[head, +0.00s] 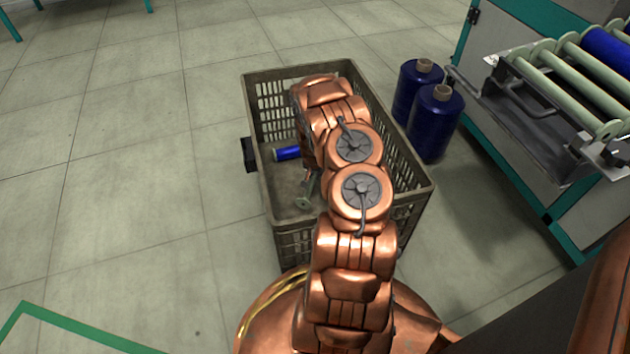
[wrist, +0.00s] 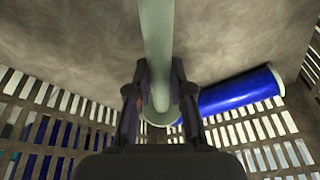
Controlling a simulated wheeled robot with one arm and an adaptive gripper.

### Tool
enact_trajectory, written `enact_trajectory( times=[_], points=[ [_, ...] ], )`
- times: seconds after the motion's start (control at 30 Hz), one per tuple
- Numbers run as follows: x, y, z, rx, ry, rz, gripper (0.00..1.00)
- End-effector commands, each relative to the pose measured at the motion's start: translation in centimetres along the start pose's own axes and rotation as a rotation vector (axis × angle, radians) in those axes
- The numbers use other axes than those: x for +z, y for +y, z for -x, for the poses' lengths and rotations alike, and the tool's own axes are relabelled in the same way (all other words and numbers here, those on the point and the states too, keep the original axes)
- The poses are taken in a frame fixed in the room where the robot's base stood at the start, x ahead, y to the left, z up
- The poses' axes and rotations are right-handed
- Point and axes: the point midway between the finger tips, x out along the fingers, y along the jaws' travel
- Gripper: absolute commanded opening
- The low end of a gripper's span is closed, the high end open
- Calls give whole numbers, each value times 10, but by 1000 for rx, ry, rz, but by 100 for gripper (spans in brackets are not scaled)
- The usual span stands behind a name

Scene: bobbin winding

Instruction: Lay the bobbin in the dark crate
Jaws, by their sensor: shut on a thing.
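The dark crate (head: 262,205) is a brown-grey slatted box on the floor, and my arm reaches down into it. My gripper (wrist: 159,75) is shut on a pale green, bare bobbin (wrist: 157,35). The bobbin runs lengthwise between the fingers, and its near end flange is partly hidden by them. In the head view one flange of this bobbin (head: 303,203) shows inside the crate, and my arm hides most of the rest. The crate floor is close behind it; I cannot tell whether the bobbin touches it.
A blue wound bobbin (head: 287,153) lies in the crate; it also shows in the wrist view (wrist: 235,92), right of the held one. Two large blue spools (head: 436,125) stand right of the crate. A machine with rollers (head: 560,85) is at the right. The floor at left is clear.

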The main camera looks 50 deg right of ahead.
Motion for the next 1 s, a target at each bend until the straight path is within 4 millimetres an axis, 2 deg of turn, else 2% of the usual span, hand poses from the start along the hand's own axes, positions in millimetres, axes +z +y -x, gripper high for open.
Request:
enact_trajectory(
  times=[0.03, 0.2, 0.63, 0.67, 0.87, 1.0],
  points=[
    [3, 1, -10, 1, -1, 0, 0],
    [9, 3, -29, 1, -3, 0, 0],
    [10, 2, -32, 0, -1, 0, 0],
    [9, 2, -31, 0, -1, 0, 23],
    [9, 2, -30, 0, 0, 0, 44],
    [9, 2, -30, 0, 0, 0, 46]
  ],
)
